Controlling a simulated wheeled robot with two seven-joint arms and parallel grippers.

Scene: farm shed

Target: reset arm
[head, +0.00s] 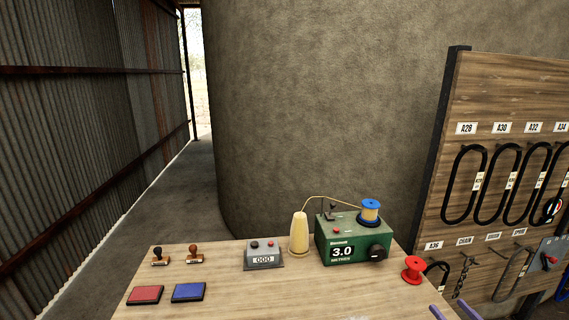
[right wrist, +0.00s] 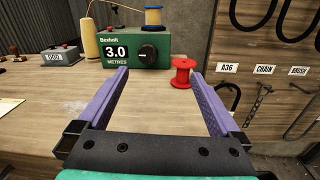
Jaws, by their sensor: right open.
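My right gripper (right wrist: 162,95) shows in the right wrist view with its two purple fingers spread wide and nothing between them. It is above the wooden table's front right part. My left gripper is in neither view.
A green metering box (head: 352,240) reading 3.0 carries a blue-ended spool (head: 370,212); cord runs to a cream cone (head: 299,235). A grey counter (head: 263,254), two stamps, a red pad (head: 145,295) and a blue pad (head: 188,292) are on the table. A hanging board (head: 500,100) stands right.

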